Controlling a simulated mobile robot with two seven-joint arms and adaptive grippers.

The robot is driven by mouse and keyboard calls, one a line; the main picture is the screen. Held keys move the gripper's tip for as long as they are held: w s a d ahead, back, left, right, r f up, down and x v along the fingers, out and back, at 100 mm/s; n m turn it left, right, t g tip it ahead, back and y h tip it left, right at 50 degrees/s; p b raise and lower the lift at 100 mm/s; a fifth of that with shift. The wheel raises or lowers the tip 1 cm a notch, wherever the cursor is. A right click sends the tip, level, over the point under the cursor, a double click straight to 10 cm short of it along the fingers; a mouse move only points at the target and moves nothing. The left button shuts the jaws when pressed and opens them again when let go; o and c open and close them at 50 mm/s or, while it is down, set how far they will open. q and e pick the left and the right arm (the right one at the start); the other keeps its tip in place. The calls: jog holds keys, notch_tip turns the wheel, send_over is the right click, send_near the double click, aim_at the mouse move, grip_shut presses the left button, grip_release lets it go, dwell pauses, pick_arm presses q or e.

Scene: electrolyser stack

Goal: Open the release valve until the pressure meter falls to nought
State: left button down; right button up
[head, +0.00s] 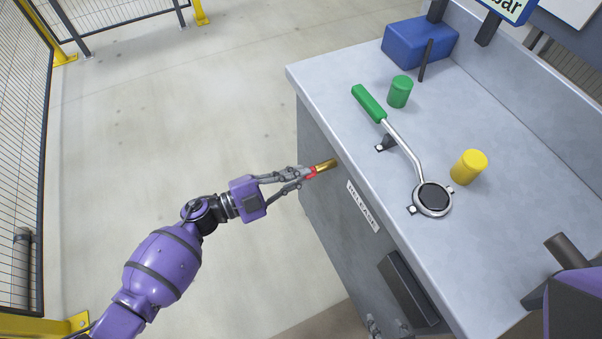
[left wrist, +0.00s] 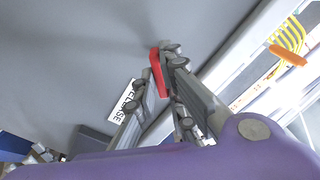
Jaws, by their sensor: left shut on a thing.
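The release valve shows as a brass stem (head: 326,165) on the bench's front face, with a red handle (head: 311,172) at its outer end. My left gripper (head: 306,173) is shut on the red handle. In the left wrist view the red handle (left wrist: 155,70) stands between the fingers. A white RELEASE label (head: 363,206) is beside the valve. The pressure meter (head: 512,8) is cut off by the top edge; only "bar" shows and its reading is out of view. My right gripper (head: 387,326) is partly in view at the bottom edge, its fingers apart and empty.
On the grey bench top (head: 330,75) are a long lever with a green grip (head: 369,103), a green cylinder (head: 400,91), a yellow cylinder (head: 469,167) and a blue box (head: 420,43). A dark box (head: 408,287) is on the front face. The floor left is clear.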

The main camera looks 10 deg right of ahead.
pick_arm(q)
jog(key=n+p, duration=0.3)
jog(key=n, duration=0.1)
jog(key=shift+n, duration=0.3)
pick_arm(e)
jog(key=r, duration=0.1)
jog(key=w+r, duration=0.1)
jog(key=r, duration=0.1)
jog(key=shift+w+r, duration=0.1)
jog(key=shift+w, duration=0.2)
